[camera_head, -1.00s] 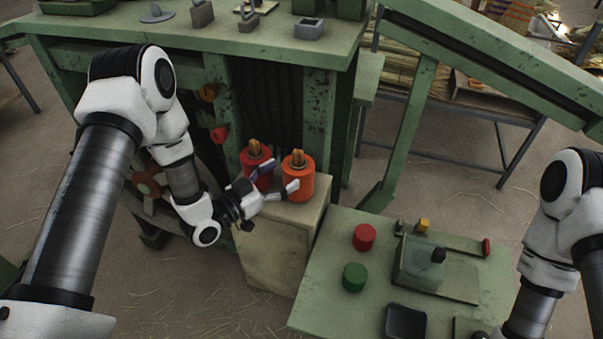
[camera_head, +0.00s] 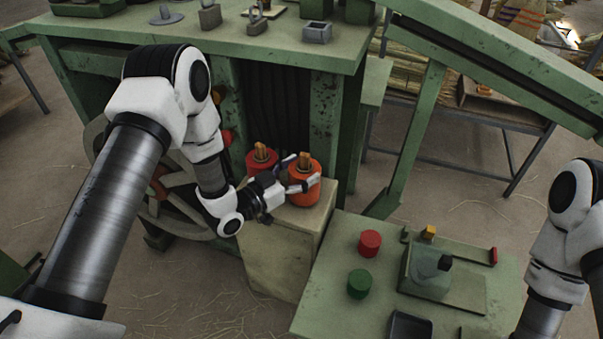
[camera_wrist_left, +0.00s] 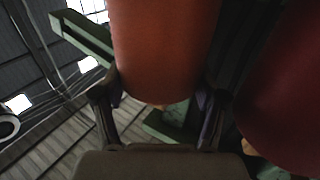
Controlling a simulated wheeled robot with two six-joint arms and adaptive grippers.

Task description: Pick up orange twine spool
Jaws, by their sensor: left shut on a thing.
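The orange twine spool (camera_head: 303,177) stands upright on a pale box (camera_head: 287,234), with a tan core showing at its top. My left gripper (camera_head: 301,175) has a finger on each side of it and is shut on it. In the left wrist view the orange spool (camera_wrist_left: 165,45) fills the space between the two fingers (camera_wrist_left: 158,105). A red spool (camera_head: 261,160) stands just behind and to the left, partly hidden by my gripper; it also shows dark at the right of the left wrist view (camera_wrist_left: 285,95). My right gripper is out of view.
A green panel (camera_head: 328,290) with a red button (camera_head: 369,243), a green button (camera_head: 360,284) and a lever (camera_head: 444,263) lies to the right of the box. The green machine frame (camera_head: 328,120) rises behind the spools.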

